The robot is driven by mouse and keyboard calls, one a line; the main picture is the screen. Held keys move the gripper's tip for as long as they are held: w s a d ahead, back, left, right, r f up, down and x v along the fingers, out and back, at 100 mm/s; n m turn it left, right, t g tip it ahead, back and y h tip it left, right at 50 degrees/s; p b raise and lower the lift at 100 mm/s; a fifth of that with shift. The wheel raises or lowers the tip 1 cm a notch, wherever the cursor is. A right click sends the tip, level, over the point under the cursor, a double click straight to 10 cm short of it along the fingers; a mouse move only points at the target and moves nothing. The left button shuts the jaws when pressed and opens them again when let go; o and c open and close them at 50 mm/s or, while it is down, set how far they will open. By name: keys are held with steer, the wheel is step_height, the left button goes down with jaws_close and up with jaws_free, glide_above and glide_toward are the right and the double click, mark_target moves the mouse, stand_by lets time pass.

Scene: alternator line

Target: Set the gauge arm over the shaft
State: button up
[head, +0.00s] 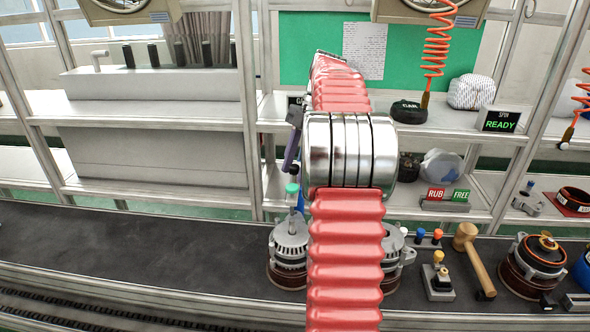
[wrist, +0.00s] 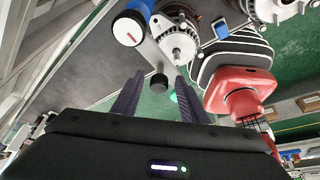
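An alternator (head: 291,245) stands upright on the dark bench, partly hidden by my arm; a second alternator (head: 393,250) shows behind the arm's right edge. In the wrist view, an alternator with its shaft (wrist: 178,38) lies beyond the fingertips. A green knob (head: 292,188) shows just above the left alternator; it also shows in the wrist view (wrist: 173,97), close to the right finger. A black round knob (wrist: 158,82) at the end of a grey piece lies between the fingertips. My gripper (wrist: 159,78) is open, its purple fingers apart. Whether either finger touches the green knob, I cannot tell.
A mallet (head: 474,258), a small block with a yellow knob (head: 439,277) and another alternator (head: 535,262) stand to the right. The shelf holds a "SPIN READY" sign (head: 500,120) and RUB/FREE signs (head: 447,195). The bench is clear on the left (head: 130,245).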

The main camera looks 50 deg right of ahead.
steer(key=v, duration=0.6)
steer(key=shift+d+r, duration=0.2)
steer(key=shift+a, duration=0.1)
stand_by(0.5)
steer(key=a+r+m+t+h, duration=0.1)
steer(key=a+m+h, duration=0.45)
steer(key=a, duration=1.85)
steer(key=s+a+f+m+t+y, duration=0.1)
steer(key=s+a+f+m+t, duration=0.3)
steer(key=s+a+f+m, duration=0.7)
steer(key=shift+s+a+f, duration=0.35)
steer(key=shift+s+a, duration=1)
steer(key=shift+a, duration=1)
